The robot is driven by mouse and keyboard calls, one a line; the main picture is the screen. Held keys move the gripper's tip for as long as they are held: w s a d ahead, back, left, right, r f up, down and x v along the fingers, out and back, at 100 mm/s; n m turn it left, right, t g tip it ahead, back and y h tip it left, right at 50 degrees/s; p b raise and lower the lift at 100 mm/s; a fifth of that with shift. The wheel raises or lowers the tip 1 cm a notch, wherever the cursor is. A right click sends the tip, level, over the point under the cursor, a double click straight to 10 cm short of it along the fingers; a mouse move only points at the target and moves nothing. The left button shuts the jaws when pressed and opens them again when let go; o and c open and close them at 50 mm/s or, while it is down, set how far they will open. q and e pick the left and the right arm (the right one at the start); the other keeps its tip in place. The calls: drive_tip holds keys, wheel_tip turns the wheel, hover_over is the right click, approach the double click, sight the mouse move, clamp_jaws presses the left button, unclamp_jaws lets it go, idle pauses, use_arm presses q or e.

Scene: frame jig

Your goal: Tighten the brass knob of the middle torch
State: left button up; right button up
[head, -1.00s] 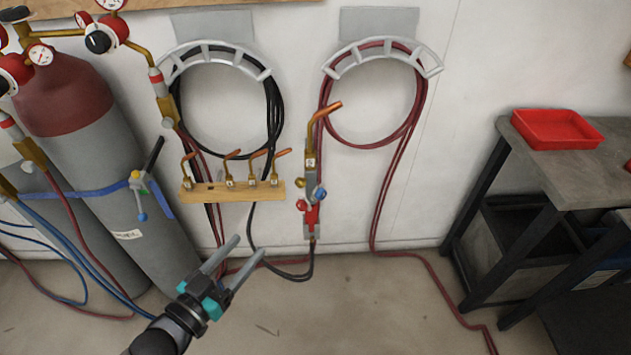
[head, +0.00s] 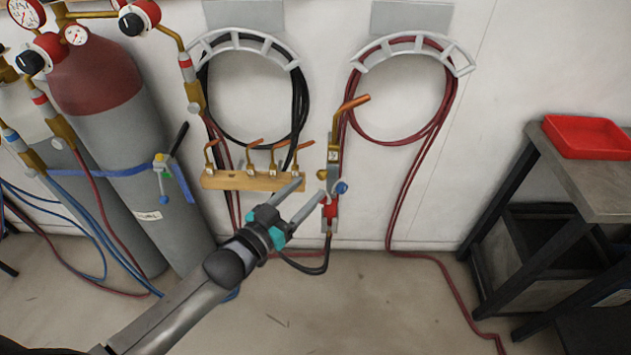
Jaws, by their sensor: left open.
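One torch (head: 332,210) hangs upright against the wall, with a copper tip bent to the upper right. A small brass knob (head: 321,174) sticks out on its left side, and a blue knob (head: 341,187) is on its right. The tips appear just left of and below the brass knob; I cannot tell the depth gap or any contact. No other full torch shows, so I cannot confirm this is the middle one. My right gripper is not in view.
A wooden rack (head: 222,181) with several copper tips is left of the torch. Gas cylinders (head: 110,120) stand at left. Black hose (head: 300,110) and red hose (head: 440,115) hang on wall hooks. A workbench (head: 600,190) with a red tray (head: 588,152) is at right.

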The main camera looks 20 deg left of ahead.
sight(320, 177)
use_arm(q)
drive_tip(key=shift+x, duration=1.95)
clamp_jaws()
